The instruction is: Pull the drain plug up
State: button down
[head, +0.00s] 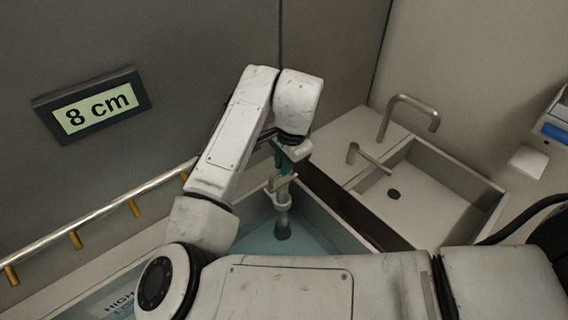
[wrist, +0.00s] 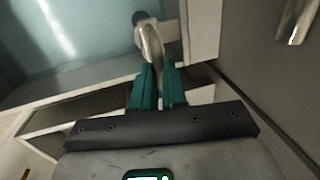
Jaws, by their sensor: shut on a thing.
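The drain plug (head: 282,215) is a pale, upright post standing in a basin (head: 325,232) of blue-green water, with a wider dark part low in the water. My gripper (head: 284,165) reaches down over it from above, its green fingers at the top of the post. In the wrist view my gripper (wrist: 158,72) has both green fingers closed about a curved metal handle (wrist: 152,42). A dark round end (wrist: 140,17) shows beyond the handle. Whether the plug's foot is seated in the drain cannot be told.
A wall display (head: 100,103) reads 8 cm. A metal rail (head: 100,215) with yellow pegs runs along the left wall. To the right is an empty sink (head: 440,205) with a tall tap (head: 408,101) and a dark drain hole (head: 393,195). Basin walls surround the plug closely.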

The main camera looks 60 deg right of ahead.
jog(key=shift+w+r, duration=0.1)
jog(key=shift+r, duration=0.2)
jog(key=c, duration=1.5)
grip_release()
jog(key=o, duration=0.3)
jog(key=shift+o, duration=0.2)
notch_tip(320, 180, up, 10)
jog(key=s+b, duration=0.1)
jog(key=s, duration=0.1)
jog(key=shift+a+r, duration=0.25)
jog(key=shift+a, duration=0.1)
jog(key=shift+s, duration=0.1)
